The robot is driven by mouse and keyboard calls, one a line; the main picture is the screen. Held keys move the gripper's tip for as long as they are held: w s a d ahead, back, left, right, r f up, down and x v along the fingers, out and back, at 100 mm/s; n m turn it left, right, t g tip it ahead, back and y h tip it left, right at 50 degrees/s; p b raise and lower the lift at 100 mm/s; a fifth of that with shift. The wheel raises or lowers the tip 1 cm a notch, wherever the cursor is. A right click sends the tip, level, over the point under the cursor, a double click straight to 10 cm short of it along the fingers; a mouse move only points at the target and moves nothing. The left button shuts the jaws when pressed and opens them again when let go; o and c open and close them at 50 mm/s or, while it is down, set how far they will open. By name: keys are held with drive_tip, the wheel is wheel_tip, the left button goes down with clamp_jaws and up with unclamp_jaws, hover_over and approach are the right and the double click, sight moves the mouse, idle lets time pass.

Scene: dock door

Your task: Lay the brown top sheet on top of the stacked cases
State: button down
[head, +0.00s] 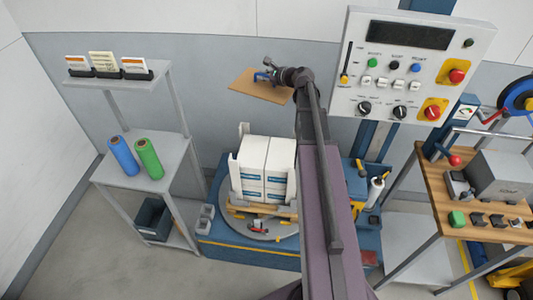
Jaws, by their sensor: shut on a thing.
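The brown top sheet (259,86) is a flat, thin square in the upper middle of the head view. My gripper (268,77) is shut on the sheet and holds it in the air by its upper side. The stacked white cases (267,163) with blue bands stand on a wooden pallet (265,208) below the sheet in the picture. The sheet is apart from the cases, and their top shows bare. My arm hides what lies just right of the cases.
Upright grey plates (235,178) stand at the left of the cases. The pallet sits on a round turntable (238,224) on a blue base. A control panel (409,75) is at upper right. A shelf (146,165) with blue and green rolls is at left; a workbench (445,207) is at right.

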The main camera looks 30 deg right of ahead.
wheel_tip(320, 180, down, 27)
drive_tip(key=s+n+g+y+b, duration=0.1)
drive_tip(key=n+g+y+b, duration=0.1)
drive_tip(key=b, duration=2.4)
drive_tip(key=shift+s+d+n+y+b, duration=0.15)
drive_tip(key=shift+d+n+y+b, duration=0.2)
drive_tip(key=shift+n+y, duration=0.5)
drive_tip(key=shift+a+f, duration=0.1)
drive_tip(key=shift+f, duration=0.15)
drive_tip(key=b, duration=0.6)
hover_over(266, 152)
wheel_tip(266, 152, down, 6)
drive_tip(key=shift+f+b, duration=1.9)
drive_tip(key=shift+b, duration=0.15)
